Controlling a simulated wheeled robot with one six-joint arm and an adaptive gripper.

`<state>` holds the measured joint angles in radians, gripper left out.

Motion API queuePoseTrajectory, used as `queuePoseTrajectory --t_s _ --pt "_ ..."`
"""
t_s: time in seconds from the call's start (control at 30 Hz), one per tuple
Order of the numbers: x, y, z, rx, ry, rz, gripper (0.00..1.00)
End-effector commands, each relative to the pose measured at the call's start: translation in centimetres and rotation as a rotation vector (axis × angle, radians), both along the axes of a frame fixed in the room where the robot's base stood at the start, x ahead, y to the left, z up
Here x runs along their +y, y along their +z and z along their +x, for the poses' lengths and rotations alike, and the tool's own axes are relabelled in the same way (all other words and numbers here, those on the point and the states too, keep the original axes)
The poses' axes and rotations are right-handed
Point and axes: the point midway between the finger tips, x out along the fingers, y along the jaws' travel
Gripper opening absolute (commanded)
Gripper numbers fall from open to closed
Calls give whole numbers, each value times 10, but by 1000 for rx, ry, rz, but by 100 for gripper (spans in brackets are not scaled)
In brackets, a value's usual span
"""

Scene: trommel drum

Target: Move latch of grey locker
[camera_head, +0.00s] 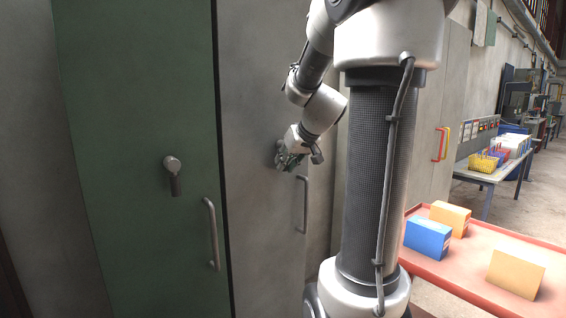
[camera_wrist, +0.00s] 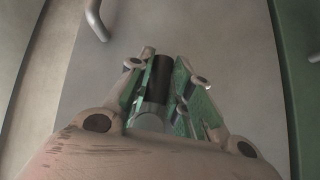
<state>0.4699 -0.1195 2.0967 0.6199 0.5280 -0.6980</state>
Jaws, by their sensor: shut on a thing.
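The grey locker (camera_head: 262,90) stands in the middle of the head view, and its door fills most of the wrist view (camera_wrist: 215,45). My gripper (camera_head: 284,160) is at the door, left of and above the door's metal handle (camera_head: 304,205). In the wrist view my gripper (camera_wrist: 164,72) has its green fingers shut on the latch (camera_wrist: 160,78), on both sides of its dark grip. The round metal end of the latch (camera_wrist: 150,116) shows lower between the fingers. In the head view my gripper mostly hides the latch.
A green locker (camera_head: 135,100) with its own latch (camera_head: 173,172) and handle (camera_head: 211,232) stands directly left. A red-edged tray table (camera_head: 470,265) with blue and orange boxes is at right. Open floor (camera_head: 535,200) lies beyond it.

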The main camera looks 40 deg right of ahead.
Motion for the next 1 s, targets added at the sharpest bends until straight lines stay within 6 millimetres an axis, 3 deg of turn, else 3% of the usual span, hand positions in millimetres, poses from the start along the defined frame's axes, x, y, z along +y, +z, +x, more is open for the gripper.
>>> queuePoseTrajectory --t_s 0.33,0.83,0.87,0.97,1.0 --pt "-5 -1 0 -4 1 -123 0" --pt "-6 -1 0 -3 -1 -140 0" --pt "-6 -1 0 -3 -1 -140 23" --pt "-6 -1 0 -3 -1 -140 41" --pt "-6 -1 0 -3 -1 -140 42"
